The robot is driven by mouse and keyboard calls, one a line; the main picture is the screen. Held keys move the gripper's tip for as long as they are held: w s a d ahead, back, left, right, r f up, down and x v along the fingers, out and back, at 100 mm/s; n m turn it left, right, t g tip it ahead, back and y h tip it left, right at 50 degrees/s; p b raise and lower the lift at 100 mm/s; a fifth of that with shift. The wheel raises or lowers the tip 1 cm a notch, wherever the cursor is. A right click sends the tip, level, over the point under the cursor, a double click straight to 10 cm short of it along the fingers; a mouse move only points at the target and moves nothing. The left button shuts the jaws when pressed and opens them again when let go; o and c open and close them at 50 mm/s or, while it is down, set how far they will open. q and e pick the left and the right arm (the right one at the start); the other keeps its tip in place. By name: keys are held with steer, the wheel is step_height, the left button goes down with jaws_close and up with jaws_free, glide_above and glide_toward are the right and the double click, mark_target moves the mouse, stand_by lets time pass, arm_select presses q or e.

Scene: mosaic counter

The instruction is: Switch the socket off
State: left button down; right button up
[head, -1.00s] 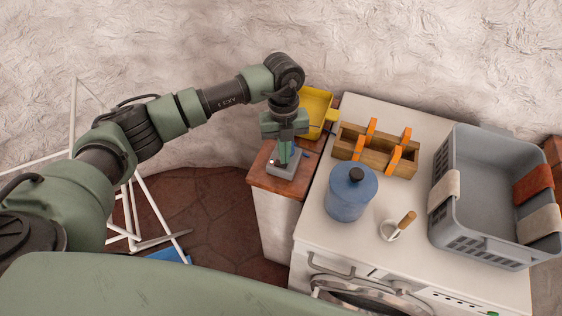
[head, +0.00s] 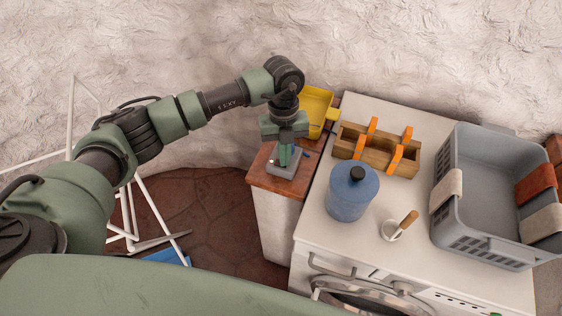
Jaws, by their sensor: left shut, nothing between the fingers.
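The socket (head: 283,171) is a small grey block lying on a narrow wood-topped stand left of the white washing machine. My left gripper (head: 285,162) reaches down over it from above, with its fingers shut and empty. The fingertips are at or just above the socket's top; I cannot tell whether they touch. The gripper hides part of the socket's top, so the state of its switch cannot be seen. A small blue part (head: 304,154) shows at the socket's right side. My right gripper is not in view.
A yellow container (head: 318,102) stands right behind the gripper. A white rack (head: 130,215) stands left.

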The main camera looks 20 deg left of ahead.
arm_select(q)
steer(key=shift+s+f, duration=0.1)
steer(key=shift+f, duration=0.1)
steer(key=shift+r+p, duration=0.65)
steer(key=shift+r, duration=0.3)
steer(key=shift+r+p, duration=1.7)
steer(key=shift+r, duration=0.9)
